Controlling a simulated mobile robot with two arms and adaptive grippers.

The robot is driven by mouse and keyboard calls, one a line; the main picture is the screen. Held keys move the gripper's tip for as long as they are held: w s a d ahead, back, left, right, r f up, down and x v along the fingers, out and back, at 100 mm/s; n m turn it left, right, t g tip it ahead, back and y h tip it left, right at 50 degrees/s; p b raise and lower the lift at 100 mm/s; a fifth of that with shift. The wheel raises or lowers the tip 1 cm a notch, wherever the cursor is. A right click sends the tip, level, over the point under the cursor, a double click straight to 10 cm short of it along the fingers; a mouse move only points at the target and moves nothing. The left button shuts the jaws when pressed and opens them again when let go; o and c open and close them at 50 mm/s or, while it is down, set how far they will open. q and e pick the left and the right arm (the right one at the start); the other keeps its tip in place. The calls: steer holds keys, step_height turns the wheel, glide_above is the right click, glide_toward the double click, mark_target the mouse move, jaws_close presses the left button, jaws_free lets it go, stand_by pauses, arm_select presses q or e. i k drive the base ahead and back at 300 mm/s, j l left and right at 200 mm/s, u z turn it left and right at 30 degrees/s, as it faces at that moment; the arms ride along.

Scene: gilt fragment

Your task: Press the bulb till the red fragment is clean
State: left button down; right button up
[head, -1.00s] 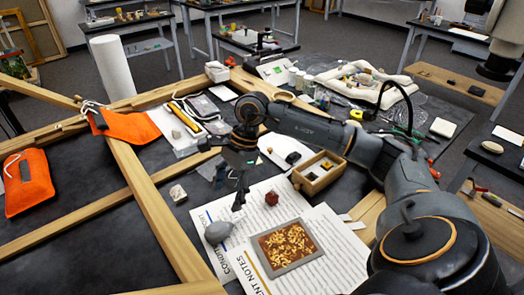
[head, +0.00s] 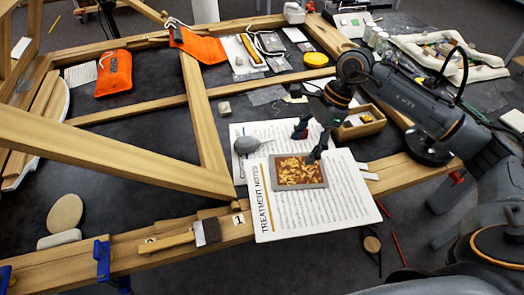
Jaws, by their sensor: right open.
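The red-brown fragment (head: 290,172) with gold flakes lies flat in a grey border on the treatment notes (head: 345,200). Pale gold flakes cover much of its surface. The grey bulb (head: 246,145) lies on the papers just left of the fragment's upper left corner. My right gripper (head: 308,142) is open above the papers at the fragment's upper right edge, to the right of the bulb and apart from it. I cannot tell whether a fingertip touches the fragment's border. The gripper covers the spot behind the fragment. My left gripper is not in view.
A wooden box (head: 362,124) stands just behind my right gripper. Wooden frame bars (head: 205,130) cross the table at left. A brush (head: 190,238) lies on the front bar near a blue clamp (head: 102,260). Orange pouches (head: 114,73) lie farther back.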

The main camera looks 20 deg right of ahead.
mark_target(242, 143)
steer(key=k+l, duration=0.25)
steer(key=k, duration=0.2)
steer(key=k+l, duration=0.25)
steer(key=k, duration=0.2)
steer(key=k+l, duration=0.25)
steer(key=k, duration=0.2)
